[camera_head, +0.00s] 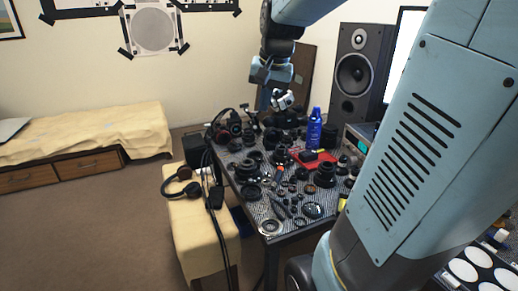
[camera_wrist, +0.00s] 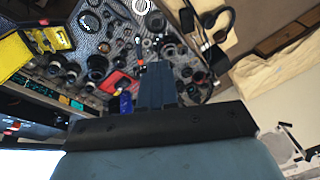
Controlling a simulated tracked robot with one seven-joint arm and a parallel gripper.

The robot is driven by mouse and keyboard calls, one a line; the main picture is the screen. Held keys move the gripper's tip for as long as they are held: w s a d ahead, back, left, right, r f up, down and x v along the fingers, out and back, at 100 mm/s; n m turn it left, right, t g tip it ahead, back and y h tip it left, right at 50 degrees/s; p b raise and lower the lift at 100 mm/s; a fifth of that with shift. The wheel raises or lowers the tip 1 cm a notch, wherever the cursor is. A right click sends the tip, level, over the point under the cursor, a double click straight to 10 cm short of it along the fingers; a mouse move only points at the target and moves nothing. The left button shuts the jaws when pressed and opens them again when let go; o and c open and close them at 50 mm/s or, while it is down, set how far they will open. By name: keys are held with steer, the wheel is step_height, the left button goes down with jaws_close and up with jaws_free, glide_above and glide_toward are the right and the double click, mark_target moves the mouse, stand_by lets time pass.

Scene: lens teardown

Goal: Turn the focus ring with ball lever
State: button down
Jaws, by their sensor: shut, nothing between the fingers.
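My gripper (camera_head: 284,101) is shut and empty above the far side of the workbench (camera_head: 258,212). In the wrist view its fingers (camera_wrist: 158,66) lie together and point over the bench. Many dark lens parts are spread on the speckled bench top. A black lens barrel (camera_head: 325,175) stands upright near the right side. Another lens part (camera_head: 280,156) stands near the middle, beside a red mat (camera_head: 301,161). I cannot tell which part is the focus ring, and no ball lever can be made out at this size.
A blue spray can (camera_head: 314,129) stands at the back right, with a tall speaker (camera_head: 357,66) behind it. Headphones (camera_head: 183,188) lie on a cream bench (camera_head: 203,236) at the left. Small loose parts crowd the bench top. The carpet to the left is clear.

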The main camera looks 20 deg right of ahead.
steer(key=w+d+f+m+g+y, duration=0.1)
steer(key=w+d+f+m, duration=0.4)
steer(key=w+d+f, duration=0.5)
steer(key=w+d+f+m+g+y, duration=0.1)
steer(key=w+d+f+m+g, duration=0.1)
steer(key=w+d+f+m, duration=0.8)
steer(key=w+d+f+y, duration=0.1)
steer(key=w+d+f, duration=0.4)
steer(key=d+f, duration=0.55)
steer(key=shift+n, duration=0.4)
steer(key=x, duration=0.9)
steer(key=shift+s+d, duration=0.2)
steer(key=shift+d, duration=0.15)
steer(key=shift+a, duration=0.1)
